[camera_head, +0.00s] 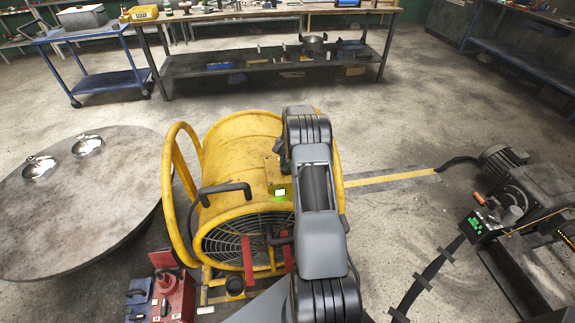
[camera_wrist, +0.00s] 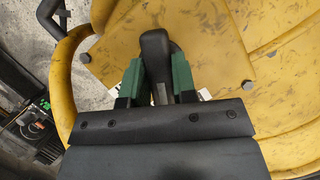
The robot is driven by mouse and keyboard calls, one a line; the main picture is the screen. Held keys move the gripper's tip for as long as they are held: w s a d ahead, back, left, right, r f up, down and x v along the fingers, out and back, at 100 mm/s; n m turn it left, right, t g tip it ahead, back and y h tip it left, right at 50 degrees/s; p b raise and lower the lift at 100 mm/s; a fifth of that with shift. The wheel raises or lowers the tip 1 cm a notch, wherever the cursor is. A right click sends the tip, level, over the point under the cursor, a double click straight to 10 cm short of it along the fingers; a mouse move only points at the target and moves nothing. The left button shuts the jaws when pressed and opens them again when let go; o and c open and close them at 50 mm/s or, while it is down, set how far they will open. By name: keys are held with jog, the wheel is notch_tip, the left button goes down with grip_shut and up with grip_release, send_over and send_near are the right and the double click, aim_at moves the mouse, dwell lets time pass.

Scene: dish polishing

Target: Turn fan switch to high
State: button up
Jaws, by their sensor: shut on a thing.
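The yellow drum fan (camera_head: 235,150) stands upright on the floor in the middle of the head view, its dark grille (camera_head: 235,240) facing me. A yellow switch box (camera_head: 273,175) with a lit green patch sits on top of its housing. In the wrist view, the black switch knob (camera_wrist: 155,45) stands up from a yellow plate (camera_wrist: 215,45). The green fingers of my gripper (camera_wrist: 156,80) are on both sides of the knob, shut on it. The knob's base and markings are mostly hidden by my gripper, so its setting cannot be told. My arm covers the fan's right part.
A round grey table (camera_head: 75,210) with two shiny lids is at the left. A red device (camera_head: 172,295) stands at the lower front. A motor unit (camera_head: 525,190) with cables lies at the right. A workbench (camera_head: 270,65) and blue cart (camera_head: 105,80) stand behind.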

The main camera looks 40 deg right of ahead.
jog(key=n, duration=0.2)
jog(key=n+g+h, duration=0.1)
jog(key=n, duration=0.2)
jog(key=shift+h+b, duration=0.3)
jog(key=shift+n, duration=0.3)
jog(key=o, duration=0.9)
jog(key=shift+w+r, duration=0.1)
jog(key=p+v, duration=0.1)
jog(key=v, duration=1.2)
jog(key=shift+w+r, duration=0.2)
jog(key=shift+w, duration=0.05)
